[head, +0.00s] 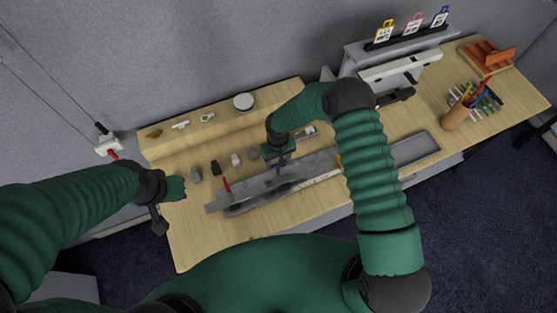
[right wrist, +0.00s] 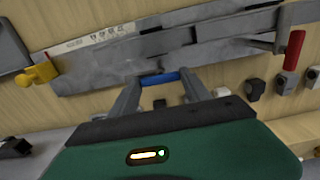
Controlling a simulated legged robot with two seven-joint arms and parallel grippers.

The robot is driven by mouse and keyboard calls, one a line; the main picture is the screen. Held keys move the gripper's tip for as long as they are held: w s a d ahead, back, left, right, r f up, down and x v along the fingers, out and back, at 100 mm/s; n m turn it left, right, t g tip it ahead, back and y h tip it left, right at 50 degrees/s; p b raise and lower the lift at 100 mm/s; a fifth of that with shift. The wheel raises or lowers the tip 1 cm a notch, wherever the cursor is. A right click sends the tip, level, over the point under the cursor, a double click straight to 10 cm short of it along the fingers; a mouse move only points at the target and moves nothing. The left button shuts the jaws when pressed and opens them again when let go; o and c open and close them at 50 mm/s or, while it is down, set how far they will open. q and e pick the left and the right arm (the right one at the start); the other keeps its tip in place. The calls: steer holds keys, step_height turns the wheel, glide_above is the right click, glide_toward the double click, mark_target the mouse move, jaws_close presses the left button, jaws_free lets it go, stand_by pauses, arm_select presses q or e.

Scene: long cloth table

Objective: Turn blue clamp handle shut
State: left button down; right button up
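The blue clamp handle (right wrist: 160,78) lies across the space between my right gripper's fingertips, at the near edge of a long grey metal bar (right wrist: 210,42). My right gripper (right wrist: 161,86) has its fingers spread wide, one at each end of the handle. I cannot tell whether they touch it. In the head view my right gripper (head: 281,163) points down over the bar and mostly hides the handle. A red handle (right wrist: 293,50) stands at the bar's right end, and a yellow clamp (right wrist: 39,73) is at its left. My left gripper (head: 173,188) is over the table's left end, its fingers unclear.
Several small grey, black and white blocks (head: 216,167) stand behind the bar. A raised wooden shelf (head: 220,113) runs along the back with a round white-topped item (head: 243,102). The front left tabletop is clear.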

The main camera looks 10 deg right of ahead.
steer(key=shift+a, duration=0.25)
steer(key=c, duration=0.5)
steer(key=shift+w, duration=0.1)
steer(key=shift+c, duration=1.1)
steer(key=shift+d, duration=0.3)
steer(key=shift+c, duration=0.3)
steer(key=shift+a+f+m+b, duration=0.1)
steer(key=shift+f+m+b, duration=0.05)
steer(key=shift+m+b, duration=1.25)
steer(key=shift+b, duration=0.2)
steer(key=m+b, duration=0.2)
steer(key=shift+m, duration=0.3)
steer(key=m+b, duration=0.2)
steer(key=shift+m, duration=0.4)
steer(key=m+b, duration=0.2)
steer(key=m, duration=0.2)
steer(key=shift+m, duration=1.5)
arm_select(q)
steer(key=s+x, duration=0.2)
steer(key=x, duration=0.7)
steer(key=shift+f+b, duration=0.3)
steer(key=shift+f, duration=0.2)
arm_select(e)
steer(key=shift+r+m, duration=0.2)
steer(key=shift+m, duration=1.1)
arm_select(q)
steer(key=shift+a, duration=0.1)
